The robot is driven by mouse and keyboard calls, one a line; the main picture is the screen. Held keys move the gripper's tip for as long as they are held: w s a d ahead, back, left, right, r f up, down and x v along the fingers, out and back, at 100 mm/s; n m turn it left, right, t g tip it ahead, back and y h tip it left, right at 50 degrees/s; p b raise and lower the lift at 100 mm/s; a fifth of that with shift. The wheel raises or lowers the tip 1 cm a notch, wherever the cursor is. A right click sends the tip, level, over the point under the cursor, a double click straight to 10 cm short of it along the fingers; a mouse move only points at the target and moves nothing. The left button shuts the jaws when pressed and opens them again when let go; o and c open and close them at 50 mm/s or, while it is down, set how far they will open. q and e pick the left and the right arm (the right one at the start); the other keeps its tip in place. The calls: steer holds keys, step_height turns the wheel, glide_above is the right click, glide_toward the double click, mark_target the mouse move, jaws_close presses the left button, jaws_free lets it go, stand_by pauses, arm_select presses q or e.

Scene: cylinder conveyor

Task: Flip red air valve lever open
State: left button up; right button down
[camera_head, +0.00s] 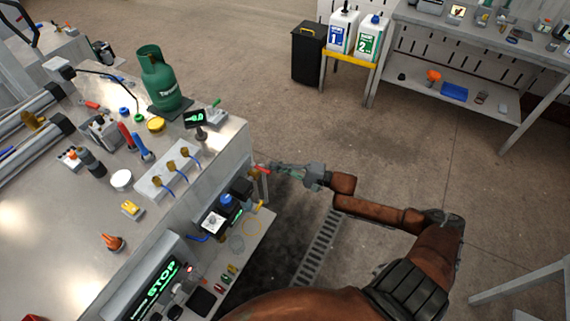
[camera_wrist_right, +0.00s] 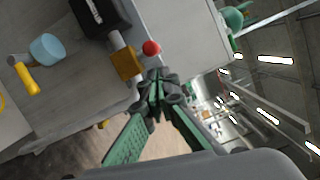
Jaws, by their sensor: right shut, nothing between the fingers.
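The red valve lever (camera_head: 263,170) is at the right side of the workbench, beside a brass fitting (camera_head: 255,174). In the right wrist view the lever's rounded red end (camera_wrist_right: 151,47) shows just beyond my fingertips, by the brass valve body (camera_wrist_right: 126,63) on a grey pipe. My right gripper (camera_head: 275,167) is shut and empty, its tips close to the lever. It also shows in the right wrist view (camera_wrist_right: 158,82), fingers together. I cannot tell whether the tips touch the lever. My left gripper is out of view.
The workbench (camera_head: 75,225) holds a green gas bottle (camera_head: 160,80) and a block with several brass valves (camera_head: 171,172). A lower shelf (camera_head: 246,245) carries small devices below the lever. A floor grate (camera_head: 318,250) lies beneath my right arm. Open floor (camera_head: 260,75) extends behind.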

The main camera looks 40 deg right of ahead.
steer(key=shift+s+a+r, duration=0.15)
steer(key=shift+s+a, duration=0.05)
steer(key=shift+a, duration=0.4)
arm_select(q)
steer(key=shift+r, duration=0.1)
